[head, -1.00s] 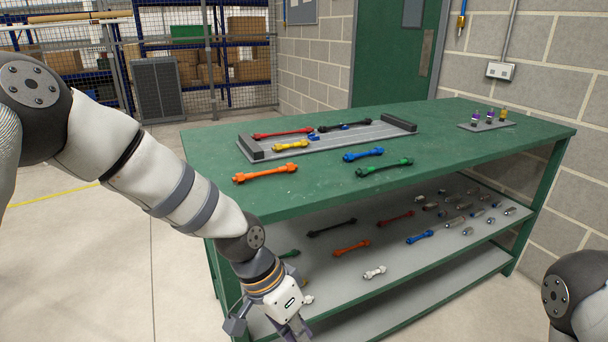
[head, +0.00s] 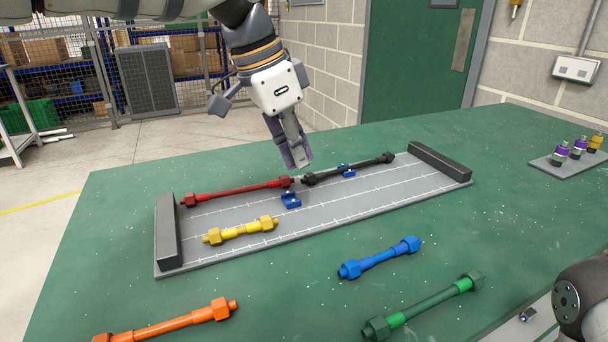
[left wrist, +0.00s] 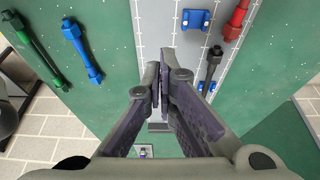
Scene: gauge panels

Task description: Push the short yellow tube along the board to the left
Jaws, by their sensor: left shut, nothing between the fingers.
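The short yellow tube (head: 241,230) lies on the grey board (head: 345,213), near the front left of it, with hex ends and a few centimetres right of the black left end block (head: 167,232). My left gripper (head: 300,160) is shut and empty, held above the back of the board near the red and black tubes, behind and to the right of the yellow tube. The left wrist view shows its closed fingers (left wrist: 160,82) over the board; the yellow tube is not visible there. My right gripper is out of view; only part of my right arm shows at lower right.
A red tube (head: 240,191) and a black tube (head: 348,169) lie along the board's back side, beside blue brackets (head: 291,200). A black block (head: 440,163) closes the right end. Blue (head: 380,257), green (head: 424,306) and orange (head: 167,323) tubes lie on the green table in front.

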